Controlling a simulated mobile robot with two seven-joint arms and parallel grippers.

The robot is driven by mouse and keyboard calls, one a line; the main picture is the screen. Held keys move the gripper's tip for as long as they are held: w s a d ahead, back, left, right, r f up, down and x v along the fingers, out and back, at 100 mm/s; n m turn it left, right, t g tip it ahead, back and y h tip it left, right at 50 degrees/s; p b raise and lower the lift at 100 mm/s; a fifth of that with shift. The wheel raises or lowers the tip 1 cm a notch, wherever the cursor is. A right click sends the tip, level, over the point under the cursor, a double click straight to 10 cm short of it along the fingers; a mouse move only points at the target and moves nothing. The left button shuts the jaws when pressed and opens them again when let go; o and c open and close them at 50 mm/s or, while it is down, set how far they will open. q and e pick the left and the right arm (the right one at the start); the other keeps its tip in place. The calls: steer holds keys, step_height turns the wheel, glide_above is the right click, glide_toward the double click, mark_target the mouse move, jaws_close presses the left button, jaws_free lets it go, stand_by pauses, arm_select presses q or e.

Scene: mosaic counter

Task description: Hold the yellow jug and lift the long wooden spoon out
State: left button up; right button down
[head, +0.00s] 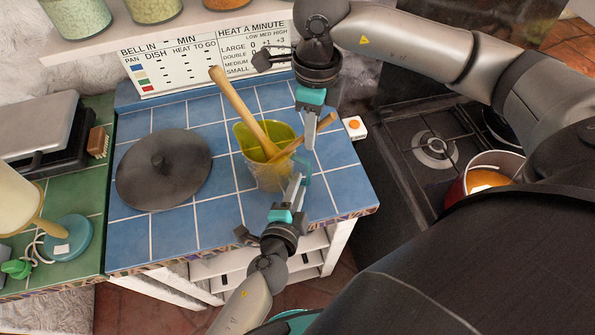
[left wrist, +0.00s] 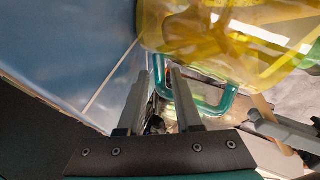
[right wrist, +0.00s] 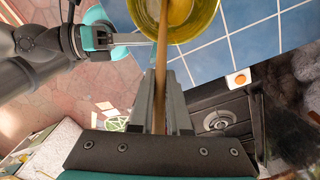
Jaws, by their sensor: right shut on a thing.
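The translucent yellow jug (head: 254,172) stands on the blue tiled counter, its teal handle (head: 304,168) facing right. My left gripper (head: 297,180) is at this handle; in the left wrist view its fingers (left wrist: 165,80) are apart, with part of the handle (left wrist: 225,104) beside and between the tips. My right gripper (head: 308,138) is shut on a thin wooden handle, seemingly the long spoon (head: 325,123), which leans right out of the jug. In the right wrist view the spoon (right wrist: 161,75) runs between the fingers (right wrist: 160,92) into the jug (right wrist: 205,18). Its lower end is hard to see.
A thicker wooden stick (head: 238,105) leans left out of the jug. A dark round lid (head: 163,170) lies left of it. A small white box with an orange button (head: 354,127) is at the right edge. The stove (head: 425,140) holds a red pot (head: 478,175). The front tiles are clear.

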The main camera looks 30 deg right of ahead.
arm_select(q)
jaws_close()
stand_by(1.3)
steer(key=shift+o, duration=1.6)
jaws_free()
jaws_close()
